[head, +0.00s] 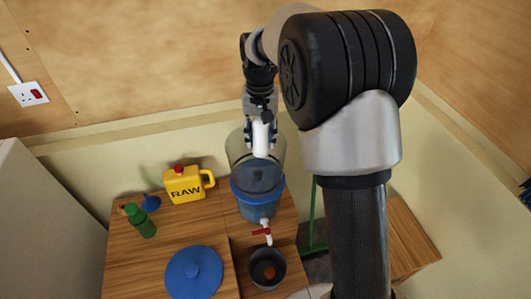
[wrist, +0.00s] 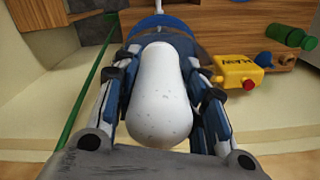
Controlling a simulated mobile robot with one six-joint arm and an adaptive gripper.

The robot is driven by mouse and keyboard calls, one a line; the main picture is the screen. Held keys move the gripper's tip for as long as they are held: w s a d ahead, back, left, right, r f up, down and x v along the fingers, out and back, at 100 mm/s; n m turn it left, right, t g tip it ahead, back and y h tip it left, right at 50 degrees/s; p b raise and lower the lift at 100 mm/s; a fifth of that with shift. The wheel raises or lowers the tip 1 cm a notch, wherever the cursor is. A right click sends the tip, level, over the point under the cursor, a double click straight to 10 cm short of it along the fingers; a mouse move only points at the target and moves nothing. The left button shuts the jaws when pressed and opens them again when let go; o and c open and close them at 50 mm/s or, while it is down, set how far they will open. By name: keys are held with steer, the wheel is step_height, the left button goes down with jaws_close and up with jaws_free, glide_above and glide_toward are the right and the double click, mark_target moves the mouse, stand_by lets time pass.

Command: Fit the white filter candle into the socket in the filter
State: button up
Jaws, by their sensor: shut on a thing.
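The white filter candle (head: 263,137) is held in my gripper (head: 262,122), whose fingers are shut on its sides. In the wrist view the candle (wrist: 160,92) fills the middle, between the two fingers of my gripper (wrist: 163,75). In the head view the candle is over the open top of the filter, a clear upper vessel (head: 236,150) on a blue lower part (head: 258,202) with a red-handled tap. I cannot tell whether the candle is inside the clear wall or behind it. The socket is not clearly visible.
A round blue lid (head: 194,272) and a dark pot (head: 266,268) are nearer. A plywood wall rises behind.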

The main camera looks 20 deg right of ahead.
steer(key=w+p, duration=0.6)
steer(key=w, duration=0.1)
stand_by(4.1)
steer(key=shift+f, duration=0.85)
stand_by(2.4)
